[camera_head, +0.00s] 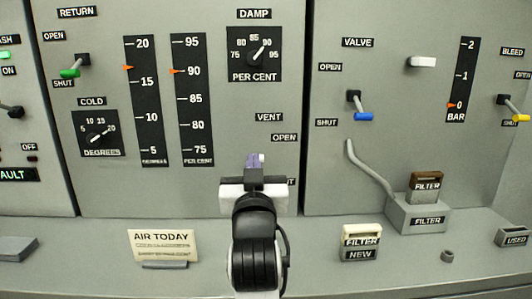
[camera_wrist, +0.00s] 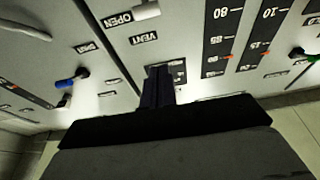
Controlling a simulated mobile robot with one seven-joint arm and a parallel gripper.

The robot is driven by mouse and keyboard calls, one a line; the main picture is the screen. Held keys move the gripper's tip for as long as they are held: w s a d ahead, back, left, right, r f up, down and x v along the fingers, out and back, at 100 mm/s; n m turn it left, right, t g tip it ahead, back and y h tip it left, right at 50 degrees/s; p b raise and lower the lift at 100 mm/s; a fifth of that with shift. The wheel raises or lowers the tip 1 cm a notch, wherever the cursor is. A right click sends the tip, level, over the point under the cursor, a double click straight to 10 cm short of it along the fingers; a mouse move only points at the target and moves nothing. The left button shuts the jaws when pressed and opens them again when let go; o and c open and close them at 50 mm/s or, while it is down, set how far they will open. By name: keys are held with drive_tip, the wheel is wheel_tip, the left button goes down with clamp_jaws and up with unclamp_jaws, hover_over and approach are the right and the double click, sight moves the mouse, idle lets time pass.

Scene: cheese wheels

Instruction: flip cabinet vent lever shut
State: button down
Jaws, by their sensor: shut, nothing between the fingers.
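The vent lever's pale handle (camera_wrist: 147,10) shows at the top edge of the wrist view, beside the OPEN label (camera_wrist: 125,18). The VENT label (camera_wrist: 144,39) is close by. The VENT (camera_head: 268,117) and OPEN (camera_head: 284,138) labels there are clear. In the wrist view my gripper (camera_wrist: 158,72) has its dark fingers together and empty, with the handle beyond the tips. I cannot tell whether they touch the panel.
To the right is a blue-tipped valve lever (camera_head: 362,115). A green-tipped return lever (camera_head: 72,72) is at the left. The shelf below holds an AIR TODAY card (camera_head: 162,244), a new filter (camera_head: 361,241) and a filter holder (camera_head: 420,217) with a pipe.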

drive_tip(key=shift+d, duration=0.2)
drive_tip(key=shift+w, duration=0.1)
drive_tip(key=p+x, duration=0.3)
drive_tip(key=x, duration=0.7)
drive_tip(key=shift+f, duration=2.15)
drive_tip(key=shift+s+f+b, duration=0.1)
drive_tip(key=shift+s+b, duration=0.1)
drive_tip(key=shift+b, duration=0.15)
drive_tip(key=shift+s+f+t+b, duration=0.1)
drive_tip(key=shift+f+t+b, duration=0.15)
drive_tip(key=shift+b, duration=0.3)
